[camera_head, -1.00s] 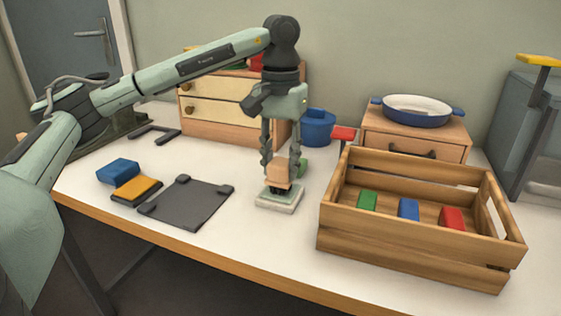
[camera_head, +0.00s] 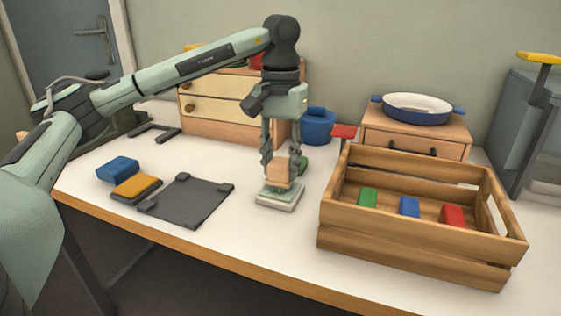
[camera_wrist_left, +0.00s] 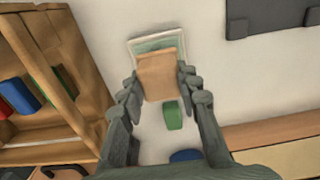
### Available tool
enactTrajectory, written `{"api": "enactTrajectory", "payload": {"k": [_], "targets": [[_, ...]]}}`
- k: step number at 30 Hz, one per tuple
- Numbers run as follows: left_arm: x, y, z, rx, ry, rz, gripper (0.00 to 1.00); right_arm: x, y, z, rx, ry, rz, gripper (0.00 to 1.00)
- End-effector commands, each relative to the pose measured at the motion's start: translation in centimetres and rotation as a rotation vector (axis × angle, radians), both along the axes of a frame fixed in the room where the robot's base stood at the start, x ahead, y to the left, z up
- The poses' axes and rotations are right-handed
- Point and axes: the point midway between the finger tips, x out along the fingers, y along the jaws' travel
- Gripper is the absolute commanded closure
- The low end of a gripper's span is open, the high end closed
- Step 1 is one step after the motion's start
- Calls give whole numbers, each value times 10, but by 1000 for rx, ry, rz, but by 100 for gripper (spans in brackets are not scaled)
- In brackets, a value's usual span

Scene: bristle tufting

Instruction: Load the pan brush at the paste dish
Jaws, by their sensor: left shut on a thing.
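My left gripper (camera_head: 279,161) is shut on the pan brush (camera_head: 278,174), a tan block held upright with its bristle end down. The paste dish (camera_head: 290,205), a small pale square dish with a greenish inside, sits on the white table directly under the brush. The bristle end is at the dish; I cannot tell how firmly it touches. In the left wrist view, the brush (camera_wrist_left: 158,75) is between the fingers (camera_wrist_left: 158,88) and covers part of the dish (camera_wrist_left: 132,43). My right gripper is not in view.
A wooden crate (camera_head: 409,249) with green, blue and red blocks stands close on the right. A small green thing (camera_head: 302,166) is just behind the gripper. A dark plate (camera_head: 187,200), an orange-topped pad (camera_head: 137,187) and a blue block (camera_head: 118,168) lie left. A blue pot (camera_head: 317,126) stands behind.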

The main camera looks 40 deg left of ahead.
Motion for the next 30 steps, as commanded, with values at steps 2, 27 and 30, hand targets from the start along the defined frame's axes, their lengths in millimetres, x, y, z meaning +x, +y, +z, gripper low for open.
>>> {"api": "enactTrajectory", "payload": {"k": [2,27,30], "targets": [[-1,0,-2,1,5,-1,91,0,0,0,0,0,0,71],[0,0,63,1,2,-1,91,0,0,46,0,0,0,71],[0,0,69,0,2,-1,91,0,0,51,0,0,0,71]]}}
